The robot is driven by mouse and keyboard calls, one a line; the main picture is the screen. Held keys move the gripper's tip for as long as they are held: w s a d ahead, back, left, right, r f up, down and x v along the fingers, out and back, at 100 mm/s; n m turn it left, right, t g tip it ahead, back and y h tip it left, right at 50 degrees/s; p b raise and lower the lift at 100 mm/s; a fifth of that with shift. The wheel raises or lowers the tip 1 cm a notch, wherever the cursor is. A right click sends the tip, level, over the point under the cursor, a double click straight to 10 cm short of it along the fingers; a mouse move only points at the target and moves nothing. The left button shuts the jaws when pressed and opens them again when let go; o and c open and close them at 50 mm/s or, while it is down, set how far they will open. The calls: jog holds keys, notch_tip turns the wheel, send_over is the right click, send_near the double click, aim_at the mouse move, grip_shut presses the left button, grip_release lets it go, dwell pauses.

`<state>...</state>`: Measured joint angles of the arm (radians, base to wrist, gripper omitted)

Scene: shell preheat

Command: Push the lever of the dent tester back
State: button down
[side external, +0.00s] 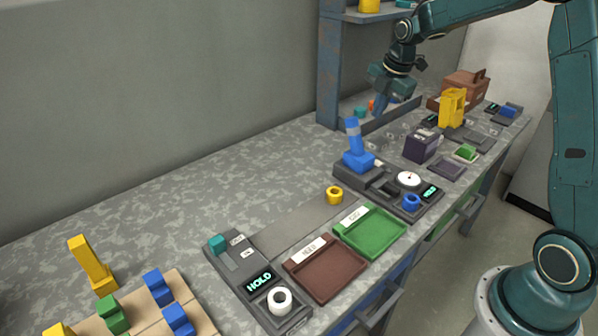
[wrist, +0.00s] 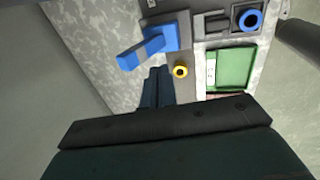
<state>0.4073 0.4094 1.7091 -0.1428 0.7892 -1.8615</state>
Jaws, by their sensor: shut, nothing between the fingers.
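The dent tester (side external: 350,179) is a dark grey unit with a round white dial (side external: 408,179), a small lit display and a blue ring (side external: 411,202) at its front. Its blue lever (side external: 353,133) stands nearly upright from a blue block, with a pale band near the top. The lever also shows in the wrist view (wrist: 140,50). My gripper (side external: 380,109) is shut and empty, pointing down above the bench, behind and to the right of the lever in the side view. In the wrist view its dark blue fingers (wrist: 158,73) are together, apart from the lever.
A yellow ring (side external: 335,195) lies near the tester, beside the green tray (side external: 370,232) and brown tray (side external: 325,270). A purple box (side external: 422,144) and a yellow block (side external: 452,107) stand to the right. A blue post (side external: 331,65) rises behind. The bench's back left is clear.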

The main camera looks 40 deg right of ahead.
jog(key=shift+w+v, duration=0.15)
jog(key=shift+v, duration=1.15)
jog(key=shift+w+v, duration=0.1)
jog(key=shift+v, duration=1.15)
jog(key=shift+r, duration=0.1)
jog(key=s+a+r+m+t, duration=0.1)
jog(key=s+a+r+m, duration=0.35)
jog(key=s+a, duration=0.2)
jog(key=s+a+r+m, duration=0.3)
jog(key=s+a+m, duration=0.25)
jog(key=s, duration=0.25)
jog(key=s+a+f+m+t, duration=0.1)
jog(key=s+a+m, duration=0.1)
jog(key=s+m, duration=0.2)
jog(key=s+a+f+m, duration=0.2)
jog(key=s+a+m, duration=0.1)
jog(key=s, duration=0.7)
jog(key=shift+f+m+t, duration=0.25)
jog(key=shift+m+t, duration=0.15)
jog(key=shift+m, duration=0.1)
